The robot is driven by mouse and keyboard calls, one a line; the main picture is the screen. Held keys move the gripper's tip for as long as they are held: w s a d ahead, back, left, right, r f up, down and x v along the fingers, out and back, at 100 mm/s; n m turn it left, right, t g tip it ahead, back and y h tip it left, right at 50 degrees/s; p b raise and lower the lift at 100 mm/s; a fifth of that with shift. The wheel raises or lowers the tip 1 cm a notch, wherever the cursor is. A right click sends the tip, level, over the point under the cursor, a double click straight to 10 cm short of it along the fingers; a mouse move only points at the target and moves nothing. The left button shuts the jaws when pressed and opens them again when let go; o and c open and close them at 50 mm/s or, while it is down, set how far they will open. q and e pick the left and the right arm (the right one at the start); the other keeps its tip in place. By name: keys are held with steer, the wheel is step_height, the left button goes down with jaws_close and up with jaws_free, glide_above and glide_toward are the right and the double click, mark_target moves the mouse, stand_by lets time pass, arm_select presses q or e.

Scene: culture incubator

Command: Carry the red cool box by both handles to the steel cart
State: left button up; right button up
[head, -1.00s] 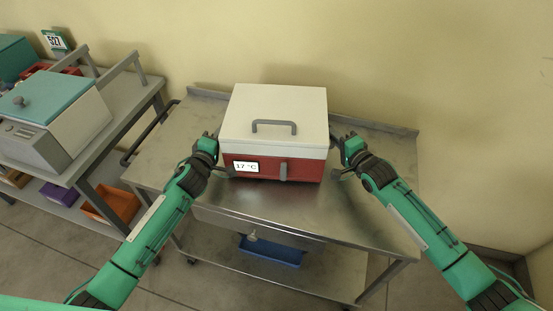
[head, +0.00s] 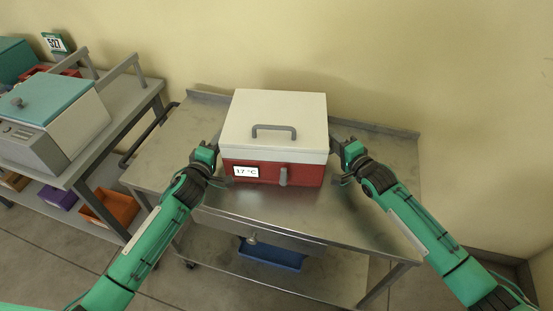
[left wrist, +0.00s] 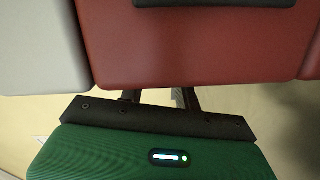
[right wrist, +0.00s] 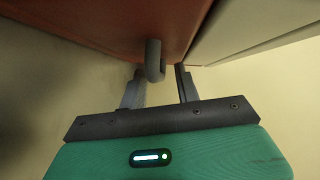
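The red cool box (head: 303,175) with a white lid stands on the steel cart (head: 376,160), its front showing "17 °C". My left gripper (head: 210,158) is by the box's left side. In the left wrist view its fingers (left wrist: 160,97) are spread, with tips hidden behind the red wall; a dark handle (left wrist: 215,3) shows at the top edge, away from the fingers. My right gripper (head: 343,158) is by the right side. In the right wrist view its fingers (right wrist: 160,82) are spread, with a grey side handle (right wrist: 155,60) at the gap between their tips, not clamped.
A grey table (head: 139,98) at left holds a teal-lidded apparatus (head: 58,105). Orange (head: 117,207) and purple (head: 59,195) bins sit on its lower shelf. A blue tray (head: 272,257) is on the cart's lower shelf. The cart top is bare around the box.

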arm_select(q)
steer(key=v, duration=1)
steer(key=shift+s, duration=0.1)
arm_select(e)
steer(key=v, duration=1.2)
steer(key=shift+s+r, duration=0.1)
arm_select(q)
steer(key=shift+s, duration=0.1)
